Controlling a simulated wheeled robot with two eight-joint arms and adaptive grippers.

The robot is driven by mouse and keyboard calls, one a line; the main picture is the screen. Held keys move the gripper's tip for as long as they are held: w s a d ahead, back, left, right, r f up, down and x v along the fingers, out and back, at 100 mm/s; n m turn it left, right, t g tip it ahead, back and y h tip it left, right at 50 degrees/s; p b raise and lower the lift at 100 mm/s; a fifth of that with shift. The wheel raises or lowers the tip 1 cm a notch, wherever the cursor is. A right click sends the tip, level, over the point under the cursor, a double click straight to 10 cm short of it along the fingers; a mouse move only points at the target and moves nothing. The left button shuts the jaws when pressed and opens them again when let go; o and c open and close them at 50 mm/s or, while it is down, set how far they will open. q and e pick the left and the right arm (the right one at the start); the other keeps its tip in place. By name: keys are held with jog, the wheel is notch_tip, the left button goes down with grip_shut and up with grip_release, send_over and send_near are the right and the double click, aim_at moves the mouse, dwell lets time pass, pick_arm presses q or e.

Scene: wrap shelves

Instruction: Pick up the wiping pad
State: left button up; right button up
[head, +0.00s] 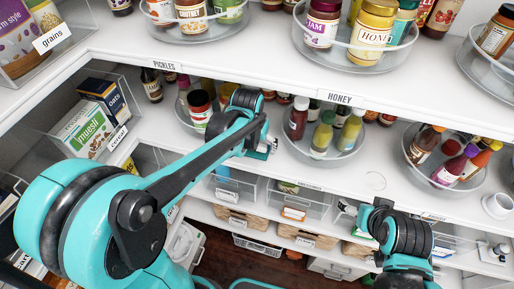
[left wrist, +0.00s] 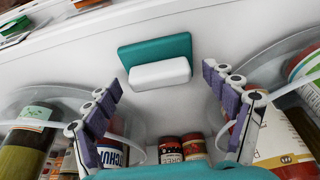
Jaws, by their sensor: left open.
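The wiping pad (left wrist: 158,72), a teal plate with a white block on it, shows on the white shelf surface in the left wrist view. It lies ahead of and between the spread fingers of my left gripper (left wrist: 162,78), which is open and empty. In the head view my left gripper (head: 266,149) is over the middle shelf between two turntables, and I cannot make out the pad there. My right gripper (head: 348,208) is lower right, near the front edge of that shelf; its fingers are too small to tell open from shut.
Clear turntables with bottles and jars stand on both sides of my left gripper: one on the left (head: 186,118) and one on the right (head: 345,158). The upper shelf edge (head: 290,72) overhangs my left arm. A white mug (head: 497,205) is at far right.

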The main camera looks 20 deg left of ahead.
pick_arm(q)
jog(key=shift+s+r, duration=0.1)
jog(key=shift+s, duration=0.05)
jog(key=shift+c, duration=0.2)
jog(key=c, duration=1.3)
